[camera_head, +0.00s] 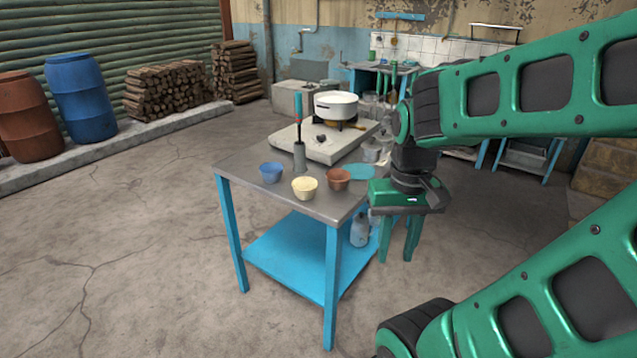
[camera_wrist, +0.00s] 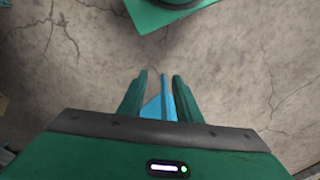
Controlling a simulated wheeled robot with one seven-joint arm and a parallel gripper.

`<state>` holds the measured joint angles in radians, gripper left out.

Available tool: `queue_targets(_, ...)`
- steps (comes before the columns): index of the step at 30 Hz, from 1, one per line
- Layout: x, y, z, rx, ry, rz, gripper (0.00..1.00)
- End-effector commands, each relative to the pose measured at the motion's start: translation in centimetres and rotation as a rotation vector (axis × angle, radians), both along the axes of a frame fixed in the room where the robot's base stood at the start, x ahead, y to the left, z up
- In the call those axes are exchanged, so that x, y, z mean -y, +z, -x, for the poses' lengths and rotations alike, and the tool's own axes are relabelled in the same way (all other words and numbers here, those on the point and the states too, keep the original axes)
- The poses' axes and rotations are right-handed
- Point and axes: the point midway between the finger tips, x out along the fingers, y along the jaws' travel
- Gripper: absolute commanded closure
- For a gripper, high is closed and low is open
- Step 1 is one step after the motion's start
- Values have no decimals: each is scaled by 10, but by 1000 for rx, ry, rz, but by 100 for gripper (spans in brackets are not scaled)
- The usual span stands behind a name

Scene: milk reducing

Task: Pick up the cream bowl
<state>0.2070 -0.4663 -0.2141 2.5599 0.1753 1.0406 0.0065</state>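The cream bowl (camera_head: 305,188) stands upright near the front edge of the grey table top (camera_head: 240,172), between a blue bowl (camera_head: 271,172) and a brown bowl (camera_head: 338,179). The cream bowl holds something pale. My gripper (camera_head: 398,250) hangs pointing down to the right of the table, apart from the bowls, with a gap between its fingers. In the wrist view my gripper's fingers (camera_wrist: 159,78) are apart over the floor, and no bowl shows there. A blue strip (camera_wrist: 158,105) shows between the fingers; I cannot tell what it is.
A white pot (camera_head: 336,105) sits on a stove (camera_head: 322,142) at the table's back. A teal disc (camera_head: 359,172) lies near the right edge. A bottle (camera_head: 359,230) stands below. Floor on the left is clear.

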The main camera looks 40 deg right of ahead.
Motion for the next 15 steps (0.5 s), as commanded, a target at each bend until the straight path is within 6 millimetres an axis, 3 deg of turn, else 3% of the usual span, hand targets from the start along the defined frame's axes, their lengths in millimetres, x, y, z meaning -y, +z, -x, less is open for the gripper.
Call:
queue_targets(11, 0, 0, 0, 0, 1, 0, 69)
queue_targets(15, 1, 3, 7, 23, 19, 3, 35)
